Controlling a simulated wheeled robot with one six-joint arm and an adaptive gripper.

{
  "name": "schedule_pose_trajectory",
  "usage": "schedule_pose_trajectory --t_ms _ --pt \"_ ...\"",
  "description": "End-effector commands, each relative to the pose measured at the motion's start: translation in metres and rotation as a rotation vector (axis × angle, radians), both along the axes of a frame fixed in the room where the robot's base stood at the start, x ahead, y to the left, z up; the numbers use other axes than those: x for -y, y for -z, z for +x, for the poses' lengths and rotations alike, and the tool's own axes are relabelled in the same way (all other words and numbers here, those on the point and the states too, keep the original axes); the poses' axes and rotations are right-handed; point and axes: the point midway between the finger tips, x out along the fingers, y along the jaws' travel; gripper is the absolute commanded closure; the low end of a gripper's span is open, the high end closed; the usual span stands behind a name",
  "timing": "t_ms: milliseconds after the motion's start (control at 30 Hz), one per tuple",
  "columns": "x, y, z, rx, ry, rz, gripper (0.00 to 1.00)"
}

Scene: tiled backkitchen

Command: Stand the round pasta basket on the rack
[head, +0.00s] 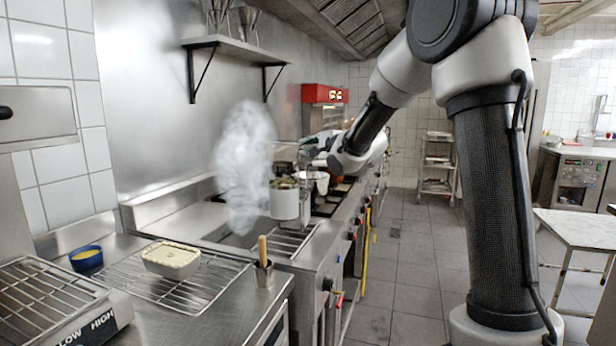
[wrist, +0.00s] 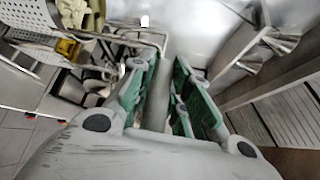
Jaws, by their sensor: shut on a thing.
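The round pasta basket (head: 285,201) hangs upright in the head view, pale-walled with dark contents, in front of rising steam. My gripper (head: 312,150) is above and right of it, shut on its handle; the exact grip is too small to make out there. In the wrist view a perforated basket (wrist: 27,40) with pale pasta shows at the upper left. Thin metal bars run from it toward my gripper (wrist: 160,75), whose green-padded fingers stand on either side of a narrow grey strip. The wire rack (head: 205,291) lies on the near counter, left of and nearer than the basket.
On the rack stands a cream-filled rectangular tub (head: 172,260). A blue bowl (head: 86,259) is left of it, and a steel cup (head: 263,273) with a wooden-handled tool is at its right corner. Steam (head: 243,160) rises behind the basket. A wall shelf (head: 235,48) hangs above.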

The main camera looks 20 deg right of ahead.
Motion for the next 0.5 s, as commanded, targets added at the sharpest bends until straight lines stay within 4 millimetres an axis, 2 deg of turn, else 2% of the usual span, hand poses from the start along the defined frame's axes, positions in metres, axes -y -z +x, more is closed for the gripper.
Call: schedule_pose_trajectory --t_ms 100,367,500 --pt "0.0 0.019 0.0 0.002 0.0 0.001 1.0" --pt "0.0 0.039 0.0 0.003 -0.001 0.001 1.0" --pt "0.0 0.063 0.0 0.0 0.0 0.0 1.0"
